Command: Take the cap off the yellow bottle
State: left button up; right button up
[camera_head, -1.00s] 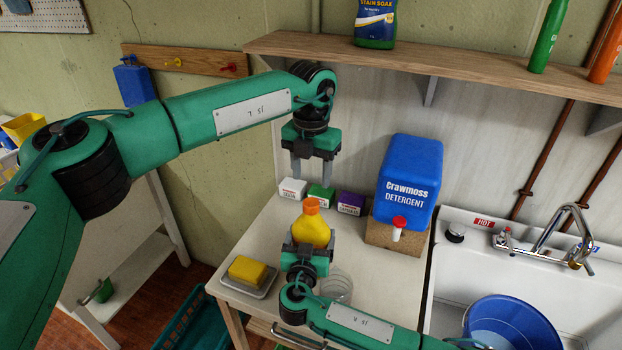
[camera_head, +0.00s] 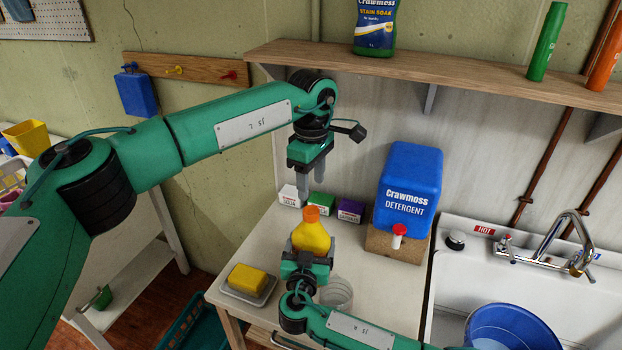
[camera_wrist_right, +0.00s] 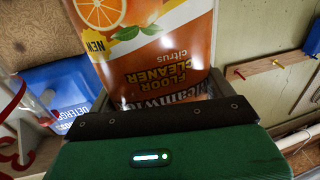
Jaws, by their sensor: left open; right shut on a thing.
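The yellow bottle (camera_head: 310,237) stands upright with its orange cap (camera_head: 311,214) on top. My right gripper (camera_head: 307,257) is shut on the bottle's body, low down, above the small table. In the right wrist view the bottle's orange citrus floor cleaner label (camera_wrist_right: 150,50) fills the space between the fingers. My left gripper (camera_head: 312,192) is open and empty. It points down over the cap, with its fingertips close above it in the head view. I cannot tell the exact gap between them.
Small white, green and purple boxes (camera_head: 350,211) stand behind the bottle. A blue detergent jug (camera_head: 408,185) with a red tap is to the right. A clear jar (camera_head: 337,293), a yellow sponge (camera_head: 247,279) on a tray, and a sink (camera_head: 465,260) are near. A shelf (camera_head: 430,68) hangs above.

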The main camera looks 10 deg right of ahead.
aim_at(311, 210)
pick_arm(q)
jog(key=m, duration=1.2)
jog(key=shift+m, duration=0.3)
jog(key=m, duration=0.3)
jog(key=shift+m, duration=0.3)
jog(key=shift+f, duration=4)
